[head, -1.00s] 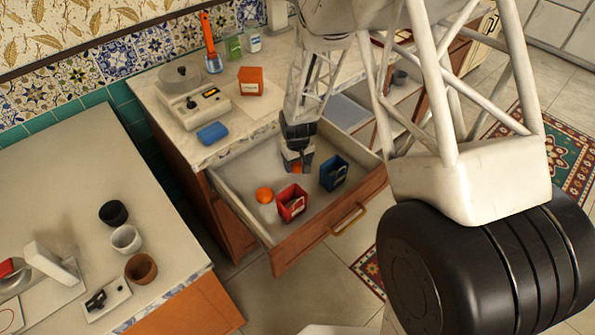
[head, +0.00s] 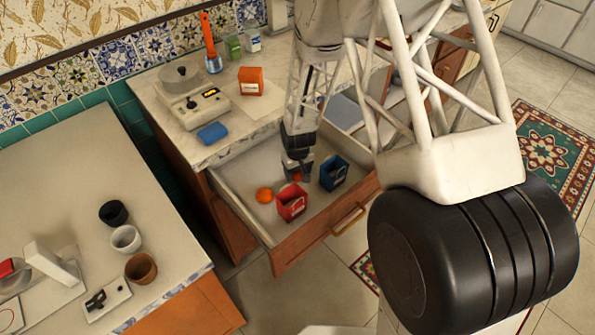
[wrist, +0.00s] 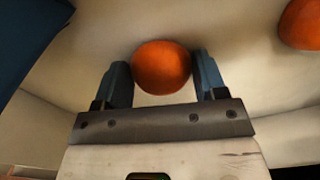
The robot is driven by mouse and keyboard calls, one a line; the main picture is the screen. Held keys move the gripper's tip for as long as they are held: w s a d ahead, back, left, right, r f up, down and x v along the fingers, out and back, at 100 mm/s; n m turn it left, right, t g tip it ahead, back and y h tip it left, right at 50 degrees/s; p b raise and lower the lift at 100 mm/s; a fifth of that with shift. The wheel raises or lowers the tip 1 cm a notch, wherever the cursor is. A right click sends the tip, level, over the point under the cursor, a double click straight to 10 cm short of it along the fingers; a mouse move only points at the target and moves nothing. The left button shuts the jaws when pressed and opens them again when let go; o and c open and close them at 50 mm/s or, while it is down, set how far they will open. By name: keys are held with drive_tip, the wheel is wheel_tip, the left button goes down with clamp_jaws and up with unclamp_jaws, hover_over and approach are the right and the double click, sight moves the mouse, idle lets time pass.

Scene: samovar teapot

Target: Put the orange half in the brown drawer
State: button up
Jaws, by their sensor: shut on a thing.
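The brown drawer (head: 318,229) is pulled out of the counter, with a pale inside. My gripper (head: 297,174) points down inside the drawer's outline, between the blue box and the other orange piece. It is shut on an orange half (head: 297,178); the wrist view shows this orange half (wrist: 162,68) between the two fingers of my gripper (wrist: 163,82). I cannot tell whether it touches the drawer floor. A second orange piece (head: 264,195) lies in the drawer to the left; the wrist view shows part of it (wrist: 302,24) at upper right.
A red box (head: 291,202) and a blue box (head: 333,173) stand in the drawer close to my gripper. The counter (head: 240,125) behind holds an orange box (head: 251,81) and a blue sponge-like block (head: 212,133). Several cups stand on the left counter (head: 70,195).

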drive_tip(key=shift+f, duration=0.1)
drive_tip(key=o, duration=0.9)
drive_tip(key=shift+o, duration=0.2)
wheel_tip(320, 180, up, 12)
idle(0.9)
drive_tip(key=shift+r, duration=0.25)
